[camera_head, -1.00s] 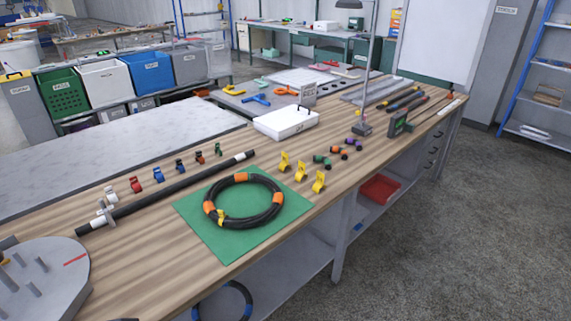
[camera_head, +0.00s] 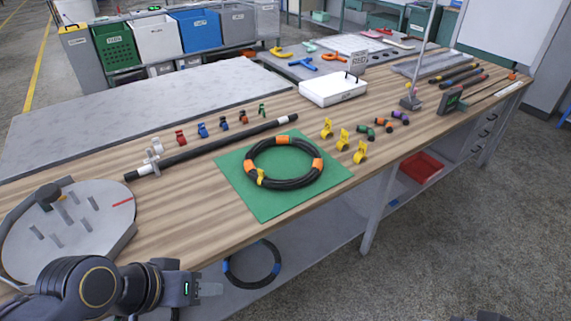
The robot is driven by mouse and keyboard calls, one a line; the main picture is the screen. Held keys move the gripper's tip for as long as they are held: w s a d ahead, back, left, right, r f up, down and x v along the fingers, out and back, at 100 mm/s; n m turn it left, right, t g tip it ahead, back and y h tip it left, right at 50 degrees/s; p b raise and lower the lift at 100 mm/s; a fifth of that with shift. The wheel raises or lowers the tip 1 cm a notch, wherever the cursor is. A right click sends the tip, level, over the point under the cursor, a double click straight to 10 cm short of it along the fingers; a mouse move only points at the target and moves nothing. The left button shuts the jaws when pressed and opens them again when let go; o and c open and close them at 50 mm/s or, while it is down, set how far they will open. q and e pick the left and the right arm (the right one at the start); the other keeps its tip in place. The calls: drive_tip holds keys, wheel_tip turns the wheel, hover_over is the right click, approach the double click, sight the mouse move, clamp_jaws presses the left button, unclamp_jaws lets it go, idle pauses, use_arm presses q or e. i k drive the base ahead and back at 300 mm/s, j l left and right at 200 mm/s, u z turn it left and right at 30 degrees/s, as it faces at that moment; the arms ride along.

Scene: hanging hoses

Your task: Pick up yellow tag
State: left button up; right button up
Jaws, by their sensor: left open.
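Three yellow tags stand in a slanting row on the wooden bench, just right of the green mat (camera_head: 240,193): a far one (camera_head: 327,128), a middle one (camera_head: 342,139) and a near one (camera_head: 360,152). A coiled black hose (camera_head: 290,184) with orange bands lies on the mat. A smaller yellow piece (camera_head: 261,177) sits on the coil's near left side. My left gripper (camera_head: 212,290) is at the bottom, in front of the bench edge, open and empty, well away from the tags.
A grey pegged disc (camera_head: 65,245) stands at the bench's left. A long black bar (camera_head: 215,147) lies behind the mat, with small coloured clips beyond it. A white box (camera_head: 333,88) stands farther back. Another hose ring (camera_head: 252,283) shows below the bench top.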

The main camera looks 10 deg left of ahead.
sight(327, 130)
drive_tip(key=i+l+u, duration=0.1)
drive_tip(key=i+l, duration=0.25)
drive_tip(key=i+l+u, duration=0.15)
drive_tip(key=i+l, duration=0.15)
drive_tip(key=i+l+u, duration=0.1)
drive_tip(key=i+l, duration=0.2)
drive_tip(key=l, duration=0.15)
drive_tip(key=i+l+u, duration=0.1)
drive_tip(key=i+l, duration=0.2)
drive_tip(key=i+l+u, duration=0.1)
drive_tip(key=i+l, duration=0.15)
drive_tip(key=l, duration=0.3)
drive_tip(key=i+l+u, duration=0.15)
drive_tip(key=l, duration=0.3)
drive_tip(key=i+l+u, duration=0.1)
drive_tip(key=i+l, duration=0.2)
drive_tip(key=l, duration=0.2)
drive_tip(key=i+l+u, duration=0.1)
drive_tip(key=i+l, duration=0.15)
drive_tip(key=l, duration=0.25)
